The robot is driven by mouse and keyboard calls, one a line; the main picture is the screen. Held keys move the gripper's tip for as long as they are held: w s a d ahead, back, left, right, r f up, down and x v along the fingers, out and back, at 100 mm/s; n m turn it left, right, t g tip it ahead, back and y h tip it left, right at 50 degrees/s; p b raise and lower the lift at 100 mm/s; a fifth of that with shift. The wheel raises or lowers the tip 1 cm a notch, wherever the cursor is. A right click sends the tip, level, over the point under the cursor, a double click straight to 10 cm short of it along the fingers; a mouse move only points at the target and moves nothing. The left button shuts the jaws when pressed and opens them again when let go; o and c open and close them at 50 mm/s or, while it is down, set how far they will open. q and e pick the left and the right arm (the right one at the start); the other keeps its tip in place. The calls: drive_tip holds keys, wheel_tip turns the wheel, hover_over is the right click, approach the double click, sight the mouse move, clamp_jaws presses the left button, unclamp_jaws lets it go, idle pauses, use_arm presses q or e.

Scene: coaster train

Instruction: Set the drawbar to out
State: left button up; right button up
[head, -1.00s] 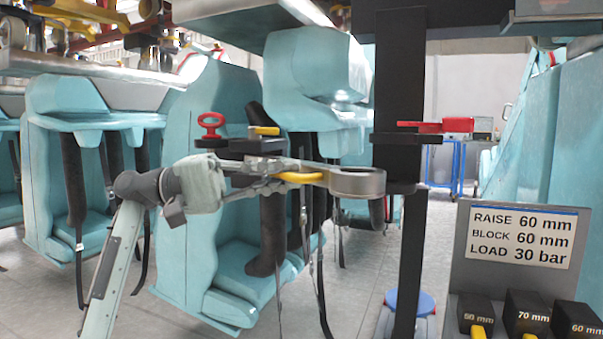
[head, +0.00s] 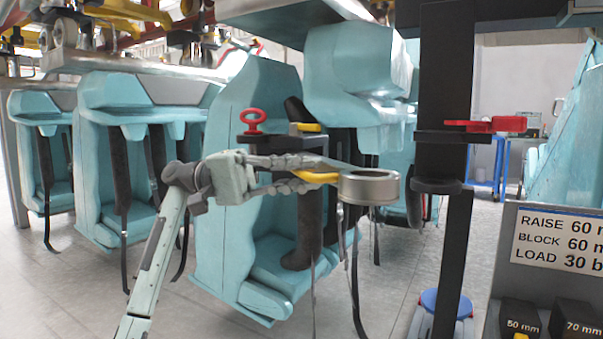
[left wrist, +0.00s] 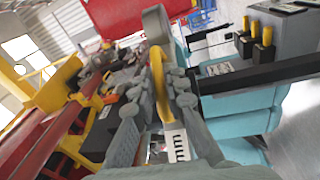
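My left gripper (head: 322,176) is shut on the yellow handle (head: 316,178) of a grey metal ring (head: 369,187), held in the air left of the black column. In the left wrist view the yellow handle (left wrist: 160,85) lies between the fingers, with the grey ring (left wrist: 157,24) beyond the tips. I cannot tell for sure which part is the drawbar. A red bar (head: 488,125) sits across a black bracket on the column. A red ring-topped pin (head: 252,121) stands on a black block behind my left gripper. My right gripper is not in view.
The black column (head: 445,80) stands right of the ring. A grey stand with a sign (head: 560,240) and black blocks (head: 520,318) is at lower right. Turquoise seats (head: 262,210) hang behind my left arm. A blue-topped stool (head: 446,303) stands by the column's foot.

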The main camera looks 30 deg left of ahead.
use_arm(q)
drive_tip(key=shift+o, duration=1.4)
drive_tip(key=shift+a, duration=0.1)
drive_tip(key=a+f, duration=0.1)
drive_tip(key=a, duration=1)
drive_tip(key=shift+s+a+f, duration=0.25)
drive_tip(key=shift+a, duration=0.15)
